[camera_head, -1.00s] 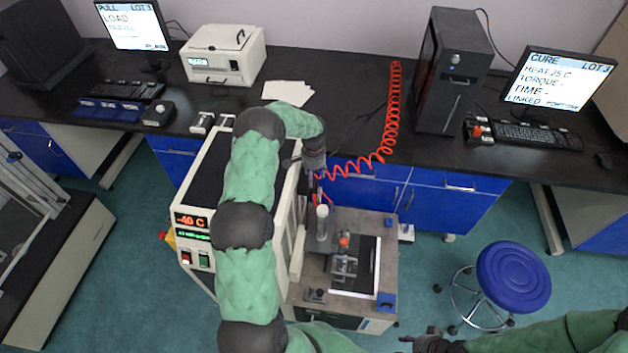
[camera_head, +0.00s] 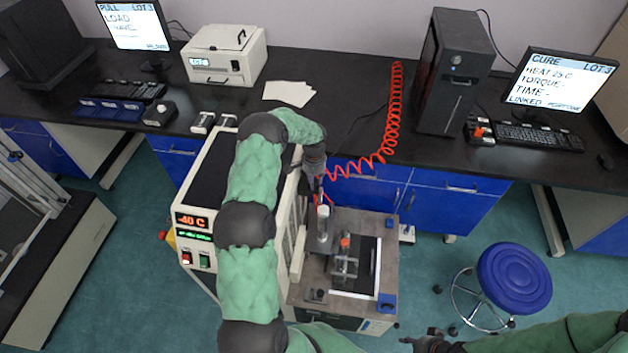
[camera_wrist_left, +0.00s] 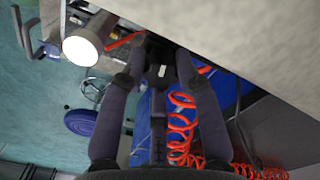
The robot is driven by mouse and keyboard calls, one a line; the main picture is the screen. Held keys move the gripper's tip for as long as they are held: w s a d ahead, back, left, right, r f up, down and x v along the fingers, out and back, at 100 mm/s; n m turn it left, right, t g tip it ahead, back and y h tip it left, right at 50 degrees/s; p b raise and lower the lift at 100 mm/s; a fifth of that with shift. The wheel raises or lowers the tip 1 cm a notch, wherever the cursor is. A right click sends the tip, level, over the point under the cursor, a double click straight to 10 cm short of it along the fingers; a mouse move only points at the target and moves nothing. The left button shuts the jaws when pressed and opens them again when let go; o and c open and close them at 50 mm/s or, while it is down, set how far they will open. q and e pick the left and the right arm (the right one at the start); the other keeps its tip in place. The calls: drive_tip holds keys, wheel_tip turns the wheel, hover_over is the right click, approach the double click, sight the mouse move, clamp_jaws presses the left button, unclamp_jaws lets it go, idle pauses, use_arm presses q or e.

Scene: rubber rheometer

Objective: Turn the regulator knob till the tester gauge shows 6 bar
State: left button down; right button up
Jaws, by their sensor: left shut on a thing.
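My left gripper (camera_head: 319,186) is at the right side of the cream machine (camera_head: 197,223), pointing down behind the small workbench. In the left wrist view its two dark fingers (camera_wrist_left: 160,66) are closed in on a small black part with a white mark (camera_wrist_left: 161,71), which looks like the regulator knob. The fingers hide much of it. I cannot make out the gauge face or its reading in either view. My right gripper (camera_head: 428,343) is low at the bottom edge, far from the knob; its fingers are too small to judge.
A coiled red hose (camera_head: 392,110) runs from the long black bench down to my left gripper. It also hangs close in the left wrist view (camera_wrist_left: 182,125). A pale-topped cylinder (camera_head: 323,212) stands close by on the workbench (camera_head: 388,262). A blue stool (camera_head: 514,279) stands right.

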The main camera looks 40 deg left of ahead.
use_arm(q)
drive_tip(key=shift+m+b, duration=0.45)
drive_tip(key=shift+m, duration=0.45)
drive_tip(key=c, duration=0.9)
unclamp_jaws()
wheel_tip(320, 180, up, 12)
